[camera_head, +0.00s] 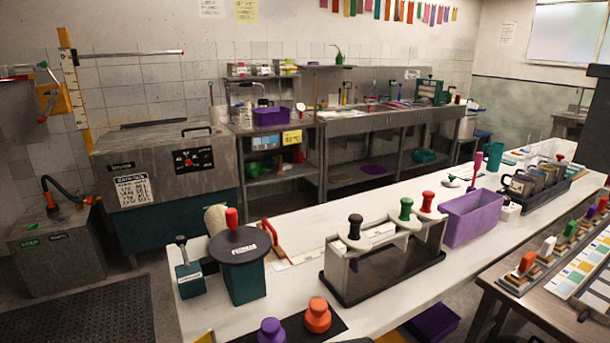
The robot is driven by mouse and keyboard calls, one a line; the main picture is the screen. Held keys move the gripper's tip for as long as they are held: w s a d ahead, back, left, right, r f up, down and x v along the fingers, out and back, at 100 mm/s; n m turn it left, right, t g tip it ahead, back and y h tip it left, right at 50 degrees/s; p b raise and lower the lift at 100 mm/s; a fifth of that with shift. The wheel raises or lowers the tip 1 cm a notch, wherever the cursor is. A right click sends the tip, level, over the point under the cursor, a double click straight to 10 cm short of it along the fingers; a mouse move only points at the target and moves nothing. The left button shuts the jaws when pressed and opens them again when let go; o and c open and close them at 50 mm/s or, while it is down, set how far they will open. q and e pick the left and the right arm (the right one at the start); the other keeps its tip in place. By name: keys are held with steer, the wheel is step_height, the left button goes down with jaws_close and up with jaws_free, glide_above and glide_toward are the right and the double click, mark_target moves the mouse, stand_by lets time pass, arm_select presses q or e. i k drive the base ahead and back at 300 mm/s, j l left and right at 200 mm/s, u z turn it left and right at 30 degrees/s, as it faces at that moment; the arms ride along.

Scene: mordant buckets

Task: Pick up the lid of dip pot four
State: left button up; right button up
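A pale label on the lid is too small to read, so I cannot tell whether this is dip pot four. A smaller teal box (191,281) with a dark knob stands close to its left. Neither of my grippers can be made out in the head view.
A metal rack (345,278) with black, green and red knobs stands right of the pot. A purple bin (472,217) is farther right. Purple (271,332) and orange (318,316) knobbed pieces lie in front. A red-handled tool (271,234) lies behind the pot.

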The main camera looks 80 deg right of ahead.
mark_target(451, 182)
steer(key=i+u, duration=0.4)
steer(key=i+l+z, duration=0.55)
steer(key=z, duration=0.25)
steer(key=i+z, duration=0.8)
steer(key=i+l+z, duration=0.15)
steer(key=i+z, duration=0.3)
steer(key=i+l+z, duration=0.1)
steer(key=i+z, duration=0.35)
steer(key=i+j+z, duration=0.1)
steer(key=i+z, duration=0.15)
steer(key=z, duration=0.2)
steer(key=i+z, duration=0.45)
steer(key=i+j+z, duration=0.15)
steer(key=i+z, duration=0.35)
steer(key=i+j+z, duration=0.25)
steer(key=i+z, duration=0.2)
steer(key=k, duration=0.05)
